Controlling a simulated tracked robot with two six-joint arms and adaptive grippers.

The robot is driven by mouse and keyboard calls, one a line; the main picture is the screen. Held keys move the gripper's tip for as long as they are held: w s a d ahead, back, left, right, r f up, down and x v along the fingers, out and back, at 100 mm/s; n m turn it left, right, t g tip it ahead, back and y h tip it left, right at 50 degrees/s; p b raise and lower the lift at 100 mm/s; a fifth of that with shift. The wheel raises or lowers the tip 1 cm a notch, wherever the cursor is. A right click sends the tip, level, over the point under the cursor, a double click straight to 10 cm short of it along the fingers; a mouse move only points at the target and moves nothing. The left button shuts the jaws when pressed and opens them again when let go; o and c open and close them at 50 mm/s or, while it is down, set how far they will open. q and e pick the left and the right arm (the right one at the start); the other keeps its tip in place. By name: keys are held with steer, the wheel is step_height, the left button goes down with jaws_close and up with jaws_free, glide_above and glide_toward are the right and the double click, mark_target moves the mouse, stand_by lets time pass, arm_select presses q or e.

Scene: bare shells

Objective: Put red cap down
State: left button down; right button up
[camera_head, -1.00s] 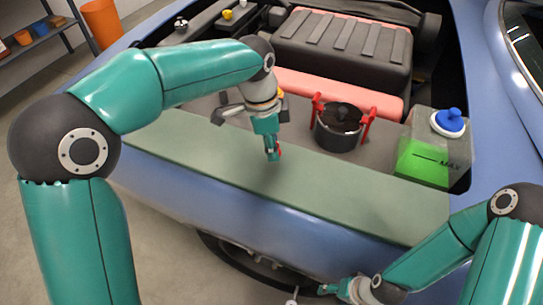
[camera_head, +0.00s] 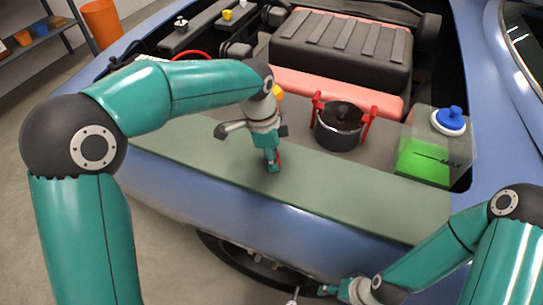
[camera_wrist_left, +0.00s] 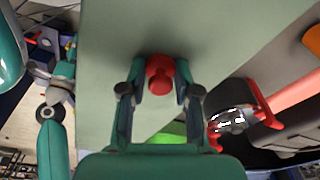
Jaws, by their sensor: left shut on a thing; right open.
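The red cap (camera_wrist_left: 160,76) is between the fingers of my left gripper (camera_wrist_left: 159,92) in the left wrist view. My left gripper (camera_head: 273,166) is shut on the cap and points down at the green-grey fender cover (camera_head: 340,195). I cannot tell whether the cap touches the cover. My right gripper (camera_head: 335,290) is open at the bottom of the head view, low in front of the car, with a small pale item near it.
A black round part with red clamps (camera_head: 338,128) stands behind the cover. A tank with green fluid and a blue cap (camera_head: 435,148) is at the right. The engine block (camera_head: 340,50) lies behind. The cover is otherwise clear.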

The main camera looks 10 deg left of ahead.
arm_select(q)
steer(key=c, duration=0.9)
jaws_free()
steer(key=shift+s+f, duration=0.2)
steer(key=shift+f, duration=0.35)
steer(key=shift+o, duration=0.5)
steer(key=shift+w, duration=0.15)
steer(key=shift+r, duration=0.1)
steer(key=shift+w+r+p, duration=0.1)
steer(key=shift+r+p, duration=0.3)
steer(key=shift+r, duration=0.15)
step_height(320, 180, up, 12)
steer(key=a, duration=0.1)
steer(key=shift+s+a+p, duration=0.3)
steer(key=shift+p, duration=0.1)
steer(key=shift+r, duration=0.15)
